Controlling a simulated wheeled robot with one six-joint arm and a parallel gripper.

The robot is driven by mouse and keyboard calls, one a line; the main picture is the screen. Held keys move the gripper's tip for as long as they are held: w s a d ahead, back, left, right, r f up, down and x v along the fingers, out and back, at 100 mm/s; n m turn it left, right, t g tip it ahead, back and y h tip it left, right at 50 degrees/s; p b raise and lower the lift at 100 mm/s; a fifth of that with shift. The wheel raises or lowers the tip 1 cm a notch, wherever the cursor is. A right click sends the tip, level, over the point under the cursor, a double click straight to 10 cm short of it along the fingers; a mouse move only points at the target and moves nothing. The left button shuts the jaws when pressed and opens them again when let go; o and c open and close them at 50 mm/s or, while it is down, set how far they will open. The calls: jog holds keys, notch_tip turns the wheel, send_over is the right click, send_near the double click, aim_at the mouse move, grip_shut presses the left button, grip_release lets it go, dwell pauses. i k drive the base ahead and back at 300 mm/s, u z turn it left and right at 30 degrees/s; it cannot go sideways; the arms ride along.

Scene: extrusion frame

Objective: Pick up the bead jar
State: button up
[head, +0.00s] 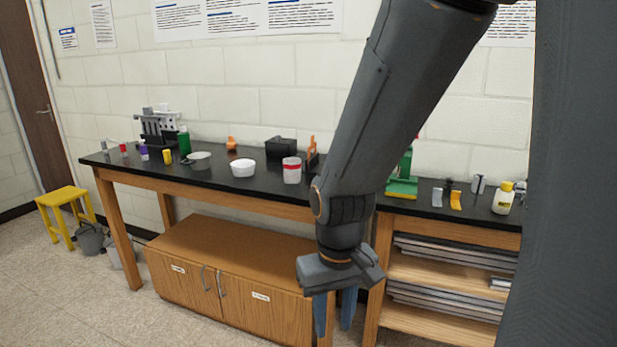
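A pale jar with a red band near its top (291,172) stands upright on the black benchtop, just left of my arm; it looks like the bead jar, but its contents are too small to tell. My gripper (334,324) hangs pointing down in front of the bench, below the benchtop's level and right of the jar. Its two blue fingers are apart with nothing between them. The gripper is well away from the jar. My arm hides part of the bench to the jar's right.
A white bowl (243,168) stands left of the jar, with a black bin (281,148) behind. Small bottles and a rack (158,128) fill the bench's left end. A yellow-capped bottle (503,198) stands at right. A wooden cabinet (225,265) sits below the bench.

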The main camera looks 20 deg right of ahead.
aim_at(292, 166)
jog(key=z, duration=0.5)
jog(key=k, duration=1.15)
jog(key=u, duration=0.05)
jog(key=i, duration=0.55)
jog(key=u, duration=0.7)
jog(key=i, duration=0.75)
jog(key=z, duration=0.55)
jog(key=i, duration=0.6)
jog(key=z, duration=0.8)
jog(key=i, duration=0.7)
jog(key=z, duration=0.05)
